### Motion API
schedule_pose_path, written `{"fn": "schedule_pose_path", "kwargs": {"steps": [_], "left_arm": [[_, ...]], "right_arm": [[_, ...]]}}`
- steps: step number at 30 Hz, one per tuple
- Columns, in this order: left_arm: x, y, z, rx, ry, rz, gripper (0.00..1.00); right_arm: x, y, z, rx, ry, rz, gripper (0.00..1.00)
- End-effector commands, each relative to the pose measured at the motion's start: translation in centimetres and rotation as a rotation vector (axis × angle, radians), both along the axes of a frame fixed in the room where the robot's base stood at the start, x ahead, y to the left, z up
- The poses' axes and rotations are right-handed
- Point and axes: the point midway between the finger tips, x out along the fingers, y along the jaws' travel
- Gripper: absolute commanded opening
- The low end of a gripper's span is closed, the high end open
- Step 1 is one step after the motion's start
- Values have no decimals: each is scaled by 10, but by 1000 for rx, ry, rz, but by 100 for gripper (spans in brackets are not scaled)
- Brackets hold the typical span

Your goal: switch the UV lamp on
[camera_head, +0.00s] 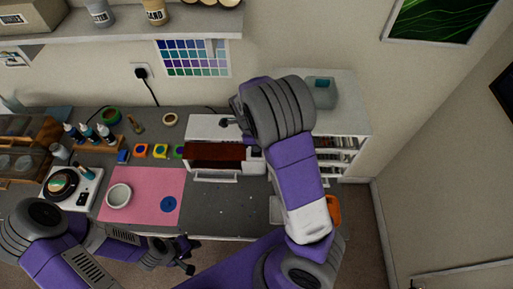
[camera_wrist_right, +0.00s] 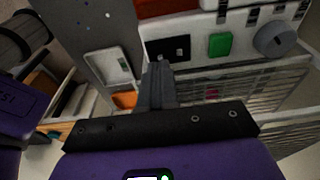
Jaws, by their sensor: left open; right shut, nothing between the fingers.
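The UV lamp (camera_head: 228,177) is a white box with a dark red-brown window, at the back of the bench in the head view. In the right wrist view its white front panel (camera_wrist_right: 195,48) carries a black switch plate (camera_wrist_right: 168,48), a green button (camera_wrist_right: 219,44) and a grey knob (camera_wrist_right: 276,39). My right forearm hides the lamp's right end in the head view. My left gripper (camera_head: 188,256) is open and empty at the bench's front edge.
A pink mat (camera_head: 146,205) holds a white cup (camera_head: 119,195) and a blue disc (camera_head: 168,204). A scale (camera_head: 82,196), bottles (camera_head: 88,133) and small coloured moulds (camera_head: 160,152) stand left of the lamp. A drawer unit (camera_head: 350,120) is at right. The bench before the lamp is mostly clear.

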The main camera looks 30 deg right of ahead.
Motion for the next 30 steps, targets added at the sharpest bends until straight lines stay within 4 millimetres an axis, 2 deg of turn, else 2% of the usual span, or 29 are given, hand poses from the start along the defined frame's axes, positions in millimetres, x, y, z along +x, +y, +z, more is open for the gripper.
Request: {"fn": "schedule_pose_path", "kwargs": {"steps": [30], "left_arm": [[0,0,-10,0,0,0,43]], "right_arm": [[0,0,-16,0,0,0,0]]}}
